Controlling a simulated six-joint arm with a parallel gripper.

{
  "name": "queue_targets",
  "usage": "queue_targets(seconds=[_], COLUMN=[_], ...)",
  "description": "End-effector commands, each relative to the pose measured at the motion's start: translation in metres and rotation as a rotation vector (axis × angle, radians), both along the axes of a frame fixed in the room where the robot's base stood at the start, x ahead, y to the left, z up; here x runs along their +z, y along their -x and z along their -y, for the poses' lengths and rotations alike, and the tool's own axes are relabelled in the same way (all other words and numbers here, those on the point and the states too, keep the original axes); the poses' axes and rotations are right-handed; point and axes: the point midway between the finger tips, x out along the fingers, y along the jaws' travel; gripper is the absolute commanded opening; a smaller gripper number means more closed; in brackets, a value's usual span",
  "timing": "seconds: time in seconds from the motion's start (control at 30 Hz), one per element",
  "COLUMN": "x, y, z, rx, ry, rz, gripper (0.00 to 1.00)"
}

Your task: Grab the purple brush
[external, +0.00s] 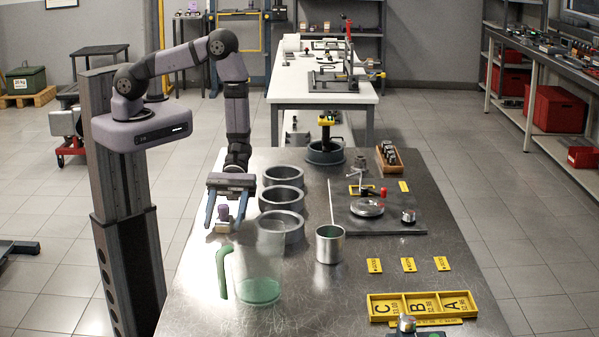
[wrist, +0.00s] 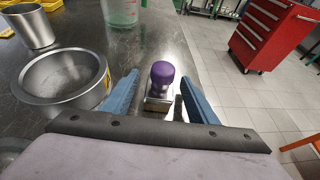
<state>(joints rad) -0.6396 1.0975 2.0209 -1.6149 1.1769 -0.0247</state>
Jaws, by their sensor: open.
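The purple brush (external: 223,212) stands at the left edge of the steel table, its rounded purple handle up and a pale base below. In the wrist view the brush (wrist: 161,76) shows its purple knob above a metallic block, between my two blue fingers. My gripper (external: 226,222) points down with its fingers spread on either side of the brush. In the wrist view my gripper (wrist: 160,95) is open, with gaps between the brush and both fingers. The brush's lower end is partly hidden by the gripper body in the wrist view.
Metal rings (external: 281,223) stand close to the right of my gripper. A yellow tray (external: 421,304) lies front right. The table's left edge is close.

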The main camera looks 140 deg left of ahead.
Motion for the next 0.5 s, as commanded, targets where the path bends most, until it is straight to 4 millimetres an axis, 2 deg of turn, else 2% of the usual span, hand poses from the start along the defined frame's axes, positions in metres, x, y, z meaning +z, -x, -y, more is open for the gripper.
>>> queue_targets(seconds=[0.03, 0.07, 0.23, 0.5], x=[-0.0001, -0.0001, 0.0001, 0.0007], y=[0.0000, 0.0000, 0.0001, 0.0000], z=[-0.0002, -0.0002, -0.0003, -0.0003], rx=[0.000, 0.000, 0.000, 0.000], ry=[0.000, 0.000, 0.000, 0.001], rz=[0.000, 0.000, 0.000, 0.001], gripper=[0.53, 0.48, 0.08, 0.07])
